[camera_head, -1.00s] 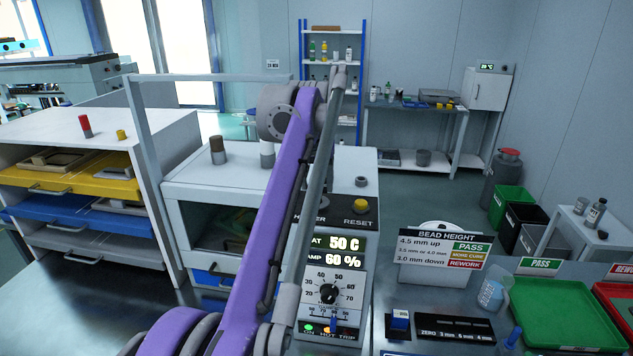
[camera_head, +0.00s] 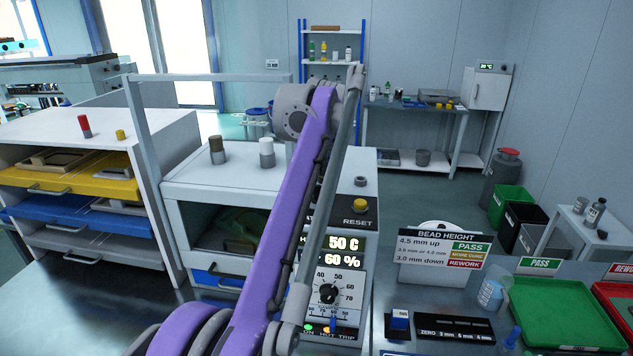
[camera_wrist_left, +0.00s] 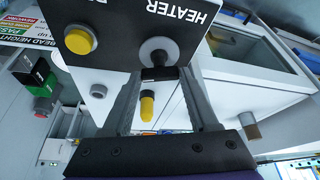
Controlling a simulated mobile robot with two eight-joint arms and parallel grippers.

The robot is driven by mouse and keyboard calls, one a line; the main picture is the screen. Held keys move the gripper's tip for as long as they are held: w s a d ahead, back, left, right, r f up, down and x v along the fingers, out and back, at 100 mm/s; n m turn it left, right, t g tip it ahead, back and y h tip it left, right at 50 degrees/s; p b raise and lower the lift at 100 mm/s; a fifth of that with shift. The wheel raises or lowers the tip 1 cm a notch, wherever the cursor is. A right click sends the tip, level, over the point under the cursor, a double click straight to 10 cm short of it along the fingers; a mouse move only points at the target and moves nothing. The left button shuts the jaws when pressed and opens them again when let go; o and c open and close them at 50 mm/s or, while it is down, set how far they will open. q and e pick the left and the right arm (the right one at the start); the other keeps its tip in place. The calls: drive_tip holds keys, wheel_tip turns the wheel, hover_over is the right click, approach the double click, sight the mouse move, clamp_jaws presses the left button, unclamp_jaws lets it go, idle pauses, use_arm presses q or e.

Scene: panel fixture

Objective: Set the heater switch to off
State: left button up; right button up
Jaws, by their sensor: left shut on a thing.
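The heater switch (camera_wrist_left: 147,104) is a lever with a yellow tip and a grey round collar, beside the upside-down HEATER label in the left wrist view. My left gripper (camera_wrist_left: 160,74) is shut on the lever, its black fingertips close to the collar. The yellow tip shows between the fingers, on the camera's side. Exactly which way the lever is thrown is hard to tell. In the head view, my purple left arm hides the switch and the gripper. My right gripper is not in view.
The yellow reset button (camera_wrist_left: 79,40) is beside the switch on the black panel. Below, the control box (camera_head: 341,290) shows 50 C, 60 %, a dial and a green lamp over ON. A bead height sign (camera_head: 443,248) and green tray (camera_head: 565,315) stand to the right.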

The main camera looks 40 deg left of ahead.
use_arm(q)
drive_tip(key=n, duration=0.2)
drive_tip(key=n+g, duration=0.1)
drive_tip(key=n+g+y, duration=0.1)
drive_tip(key=n, duration=0.1)
drive_tip(key=shift+w+d+n, duration=0.1)
drive_tip(key=shift+w+n, duration=0.15)
drive_tip(key=shift+n, duration=0.05)
drive_tip(key=n+g, duration=0.1)
drive_tip(key=n, duration=0.1)
drive_tip(key=n+g, duration=0.1)
drive_tip(key=n, duration=0.2)
drive_tip(key=shift+w+n, duration=0.2)
drive_tip(key=shift+n, duration=0.1)
drive_tip(key=o, duration=1.4)
